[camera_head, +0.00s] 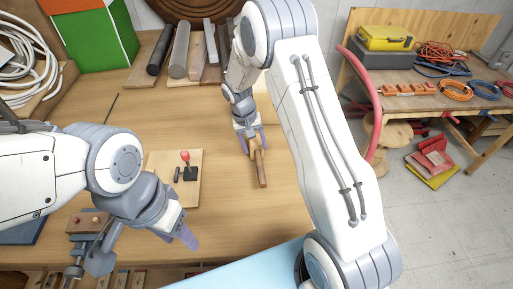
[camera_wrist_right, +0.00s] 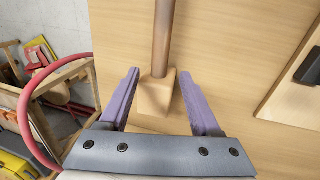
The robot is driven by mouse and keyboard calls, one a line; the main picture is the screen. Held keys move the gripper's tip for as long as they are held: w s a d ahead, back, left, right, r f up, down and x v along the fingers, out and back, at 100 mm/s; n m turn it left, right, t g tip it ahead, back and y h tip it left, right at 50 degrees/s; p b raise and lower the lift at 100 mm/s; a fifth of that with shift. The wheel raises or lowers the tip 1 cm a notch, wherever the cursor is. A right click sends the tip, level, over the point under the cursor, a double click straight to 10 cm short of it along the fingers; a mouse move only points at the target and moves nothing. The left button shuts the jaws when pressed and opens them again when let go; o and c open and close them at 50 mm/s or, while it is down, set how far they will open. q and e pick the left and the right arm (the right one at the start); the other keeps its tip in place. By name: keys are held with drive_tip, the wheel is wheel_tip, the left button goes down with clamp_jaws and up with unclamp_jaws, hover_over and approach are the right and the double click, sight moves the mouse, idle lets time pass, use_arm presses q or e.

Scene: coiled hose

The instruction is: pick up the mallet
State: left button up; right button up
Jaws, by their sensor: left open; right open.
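The mallet (camera_head: 262,174) lies on the wooden bench in the head view, its brown handle pointing toward the front. In the right wrist view its pale wooden head (camera_wrist_right: 155,97) sits between the purple fingers, with the handle (camera_wrist_right: 163,35) running up past the fingertips. My right gripper (camera_head: 252,140) is open over the mallet's head, with a finger on either side. Gaps show between the fingers and the head in the right wrist view. My left gripper (camera_head: 188,238) is open and empty at the bench's front left, away from the mallet.
A board with a red-knobbed joystick (camera_head: 186,166) lies left of the mallet. Several bars (camera_head: 180,52) stand at the back, beside a green and orange box (camera_head: 95,38). White coiled hose (camera_head: 25,55) is at far left. Bench around the mallet is clear.

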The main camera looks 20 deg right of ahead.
sight(257, 153)
drive_tip(key=shift+s+d+f+p, duration=0.1)
drive_tip(key=shift+f+p, duration=0.25)
drive_tip(key=f+p, duration=0.1)
drive_tip(key=f, duration=0.2)
drive_tip(key=shift+s+d+f+p, duration=0.15)
drive_tip(key=shift+d+f+p, duration=0.1)
drive_tip(key=shift+d+p, duration=0.1)
drive_tip(key=shift+f, duration=0.45)
clamp_jaws()
